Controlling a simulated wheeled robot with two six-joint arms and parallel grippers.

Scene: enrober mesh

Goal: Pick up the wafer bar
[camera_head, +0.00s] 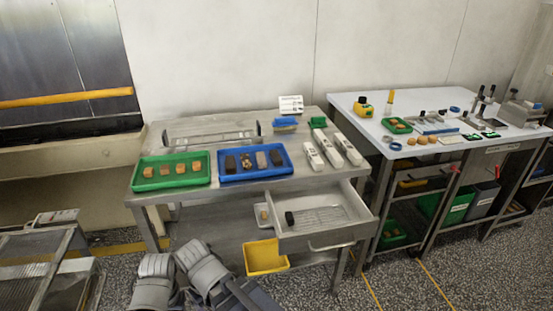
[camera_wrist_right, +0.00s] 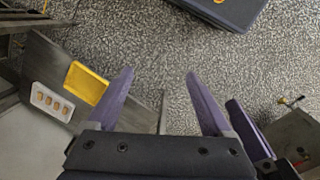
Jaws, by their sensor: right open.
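No bar can be told for certain as the wafer bar. Several tan bars (camera_head: 164,168) lie in a row in the green tray (camera_head: 140,184). The blue tray (camera_head: 222,177) beside it holds several bars, mostly dark, one of them lighter brown (camera_head: 261,161). My right gripper (camera_wrist_right: 158,85) is open and empty in the right wrist view, with the speckled floor below it and no bar between its fingers. A dark purple finger-like part (camera_wrist_right: 246,130) shows beside it, perhaps of my left gripper. Neither gripper shows clearly in the head view.
The trays stand on a steel table (camera_head: 205,203) with an open drawer (camera_head: 345,219) below. The drawer holds a small black object (camera_head: 290,218). White long objects (camera_head: 325,147) lie right of the blue tray. A cluttered white-topped table (camera_head: 373,121) stands right.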

